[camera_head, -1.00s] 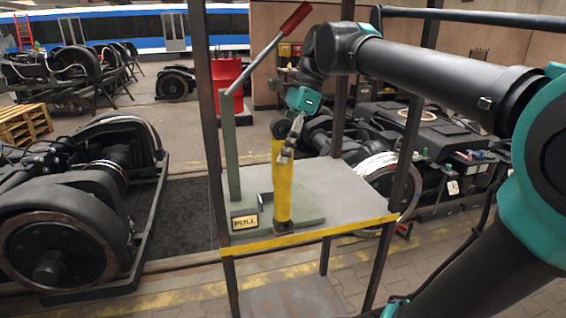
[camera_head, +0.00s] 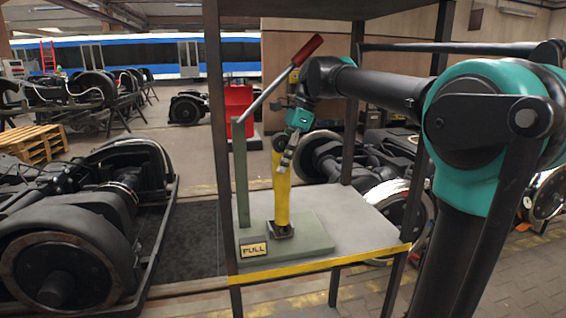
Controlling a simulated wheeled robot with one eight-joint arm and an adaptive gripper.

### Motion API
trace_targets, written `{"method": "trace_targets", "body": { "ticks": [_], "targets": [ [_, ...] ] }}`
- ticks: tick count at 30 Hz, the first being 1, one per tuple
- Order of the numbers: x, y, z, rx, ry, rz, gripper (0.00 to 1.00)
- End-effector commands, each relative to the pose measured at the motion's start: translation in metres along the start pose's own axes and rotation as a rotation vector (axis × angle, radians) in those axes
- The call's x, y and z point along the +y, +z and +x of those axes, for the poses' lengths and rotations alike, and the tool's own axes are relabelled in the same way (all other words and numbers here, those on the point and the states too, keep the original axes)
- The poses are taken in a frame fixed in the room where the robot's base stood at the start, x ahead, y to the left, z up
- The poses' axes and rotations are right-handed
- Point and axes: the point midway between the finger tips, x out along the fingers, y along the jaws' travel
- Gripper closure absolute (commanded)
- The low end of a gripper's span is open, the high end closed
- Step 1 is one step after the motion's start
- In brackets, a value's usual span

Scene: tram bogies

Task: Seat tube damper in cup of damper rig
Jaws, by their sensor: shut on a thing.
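The tube damper (camera_head: 282,190) is a yellow tube with dark ends. It stands nearly upright on the green base of the damper rig (camera_head: 310,240), its foot at a small dark cup (camera_head: 281,231). I cannot tell whether the foot is inside the cup or only on it. My gripper (camera_head: 287,158) is shut on the damper's upper part, reaching down from the upper right. The rig's green post (camera_head: 240,180) stands left of the damper, with a red-handled lever (camera_head: 306,50) slanting up to the right. A PULL label (camera_head: 253,250) is on the base.
The rig stands on a grey shelf table (camera_head: 362,215) with a yellow front edge and dark corner posts (camera_head: 214,120). A bogie (camera_head: 90,220) stands at left, more wheelsets behind at right. The tabletop right of the rig is clear.

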Motion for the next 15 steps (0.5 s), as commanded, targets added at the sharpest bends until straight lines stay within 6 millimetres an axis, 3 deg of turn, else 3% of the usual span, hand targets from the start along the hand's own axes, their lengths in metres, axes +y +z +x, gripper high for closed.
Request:
{"method": "trace_targets", "body": {
  "ticks": [9, 15],
  "targets": [
    [-0.027, 0.0, -0.001, -0.001, 0.0, 0.0, 1.0],
    [-0.026, -0.002, 0.005, -0.001, 0.0, 0.0, 1.0]
  ]
}}
